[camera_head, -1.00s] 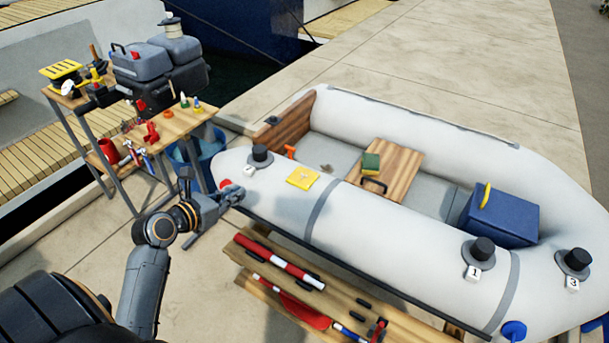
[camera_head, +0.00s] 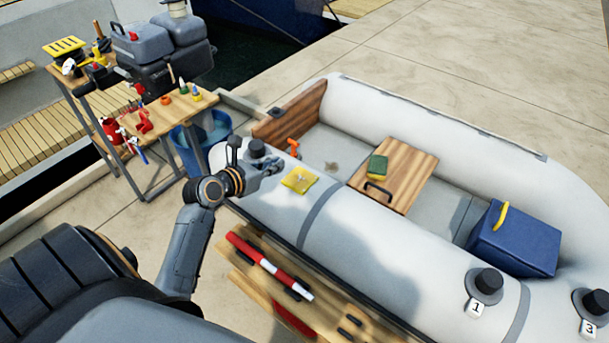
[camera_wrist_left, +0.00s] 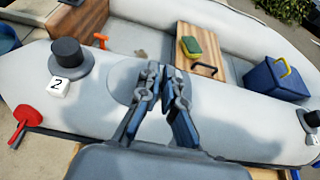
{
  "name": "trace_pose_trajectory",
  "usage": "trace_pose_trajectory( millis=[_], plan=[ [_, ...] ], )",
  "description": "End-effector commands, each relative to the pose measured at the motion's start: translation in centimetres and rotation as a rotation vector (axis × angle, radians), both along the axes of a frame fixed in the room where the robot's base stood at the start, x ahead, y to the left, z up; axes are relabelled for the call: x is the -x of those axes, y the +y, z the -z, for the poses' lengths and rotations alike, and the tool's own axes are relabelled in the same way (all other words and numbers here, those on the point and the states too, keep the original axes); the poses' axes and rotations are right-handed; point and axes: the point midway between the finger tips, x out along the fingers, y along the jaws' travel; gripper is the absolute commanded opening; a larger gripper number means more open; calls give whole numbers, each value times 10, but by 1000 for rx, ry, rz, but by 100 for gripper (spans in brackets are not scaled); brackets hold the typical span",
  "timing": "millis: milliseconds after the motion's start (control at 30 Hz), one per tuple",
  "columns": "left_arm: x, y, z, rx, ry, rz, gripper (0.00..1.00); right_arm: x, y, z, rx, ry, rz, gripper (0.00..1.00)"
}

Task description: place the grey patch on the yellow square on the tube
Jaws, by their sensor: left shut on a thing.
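The yellow square (camera_head: 299,180) lies on top of the near grey-white tube (camera_head: 375,235) of the dinghy, left of a grey band. My left gripper (camera_head: 270,167) is over the tube just left of the square in the head view. In the left wrist view its fingers (camera_wrist_left: 165,85) are close together, shut on the round grey patch (camera_wrist_left: 121,80), whose pale disc shows behind and left of the fingers. The patch hides the yellow square there. I cannot tell whether the patch touches the tube. My right gripper is not in view.
A black valve cap (camera_wrist_left: 68,52) marked 2 stands on the tube close left of my gripper. A red paddle-shaped thing (camera_wrist_left: 27,118) is at the tube's side. A wooden bench (camera_head: 330,315) is below the tube. A tool table (camera_head: 170,112) stands at the left.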

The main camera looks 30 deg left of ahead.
Motion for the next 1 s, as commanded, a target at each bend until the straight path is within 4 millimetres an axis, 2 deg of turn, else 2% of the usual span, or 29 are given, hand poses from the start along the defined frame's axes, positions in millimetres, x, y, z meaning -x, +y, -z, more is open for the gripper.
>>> trace_pose_trajectory(
  millis=[33, 167, 200, 400, 633, 800, 1000],
  plan=[
    [-14, -5, 6, 4, -1, 2, 0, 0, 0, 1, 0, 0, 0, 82],
    [-44, -17, 20, 2, -1, 2, 0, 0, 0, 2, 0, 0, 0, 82],
    [-49, -19, 32, 2, 2, 1, 0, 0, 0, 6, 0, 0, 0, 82],
    [-74, -28, 64, 0, 1, 1, 0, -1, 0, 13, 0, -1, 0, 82],
    [-87, -33, 79, 0, -1, 0, 0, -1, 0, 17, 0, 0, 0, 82],
    [-87, -32, 105, -3, 2, 0, 0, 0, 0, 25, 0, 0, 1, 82],
    [-87, -33, 109, 1, -1, -1, 0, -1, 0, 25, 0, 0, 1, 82]
  ],
)
